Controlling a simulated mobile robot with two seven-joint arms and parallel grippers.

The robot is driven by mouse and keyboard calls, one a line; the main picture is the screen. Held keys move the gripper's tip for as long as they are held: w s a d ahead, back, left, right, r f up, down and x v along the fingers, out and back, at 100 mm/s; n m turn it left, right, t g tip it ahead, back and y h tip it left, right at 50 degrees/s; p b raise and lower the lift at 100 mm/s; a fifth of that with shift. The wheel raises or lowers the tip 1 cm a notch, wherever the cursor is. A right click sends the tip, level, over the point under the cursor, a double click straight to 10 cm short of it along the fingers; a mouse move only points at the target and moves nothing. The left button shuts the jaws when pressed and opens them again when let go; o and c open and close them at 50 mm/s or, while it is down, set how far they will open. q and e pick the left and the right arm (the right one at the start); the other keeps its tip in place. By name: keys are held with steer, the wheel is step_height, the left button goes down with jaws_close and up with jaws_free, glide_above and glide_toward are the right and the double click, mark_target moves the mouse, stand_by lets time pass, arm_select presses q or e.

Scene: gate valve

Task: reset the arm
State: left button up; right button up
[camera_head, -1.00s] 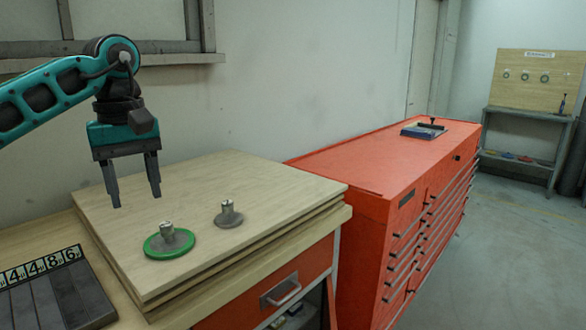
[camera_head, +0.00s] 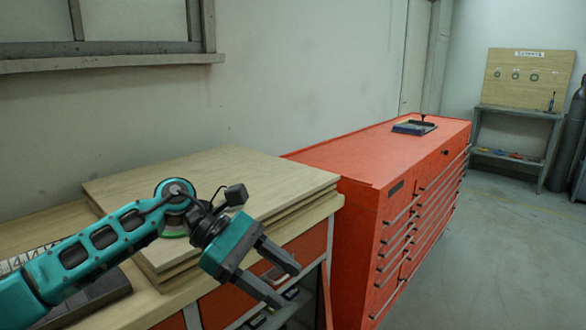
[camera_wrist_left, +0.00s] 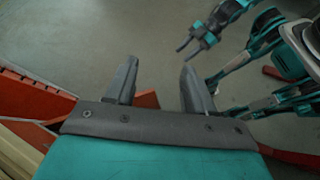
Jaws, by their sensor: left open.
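My left gripper (camera_head: 282,278) is open and empty. In the head view its arm reaches in from the lower left, and the fingers hang past the front edge of the wooden workbench (camera_head: 328,206), in front of its drawers. The arm covers most of the green-rimmed round part (camera_head: 174,235) on the bench boards; the grey part beside it is hidden. In the left wrist view the two fingers of the left gripper (camera_wrist_left: 157,82) are apart with grey floor between them. My right gripper (camera_wrist_left: 193,42) shows there too, small, beyond the left fingers; its jaw state is unclear.
A red tool cabinet (camera_head: 372,160) with several drawers stands right of the bench, with a dark blue item (camera_head: 414,127) on top. A number rack (camera_head: 95,290) lies partly behind my arm. A pegboard bench (camera_head: 518,120) stands far right. The floor (camera_head: 480,270) at right is clear.

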arm_select(q)
steer(key=s+d+n+t+h, duration=0.1)
steer(key=s+d+n+h, duration=0.2)
steer(key=d+n+h, duration=0.4)
steer(key=w+a+f+m+t+y, duration=0.1)
steer(key=a+f+m+t+y, duration=0.3)
steer(key=a+f+m+t, duration=0.95)
steer(key=w+d+m+t+y, duration=0.1)
steer(key=m+t+y, duration=0.4)
steer(key=m, duration=1.7)
steer(key=s+a+f+n+g+y, duration=0.2)
steer(key=s+a+f+n+y, duration=0.1)
steer(key=s+a+f+n, duration=0.2)
steer(key=s+a+f+n+g+y, duration=0.3)
steer(key=s+f+n, duration=0.6)
steer(key=f, duration=0.3)
steer(key=shift+s+a+y, duration=0.5)
steer(key=shift+a, duration=0.35)
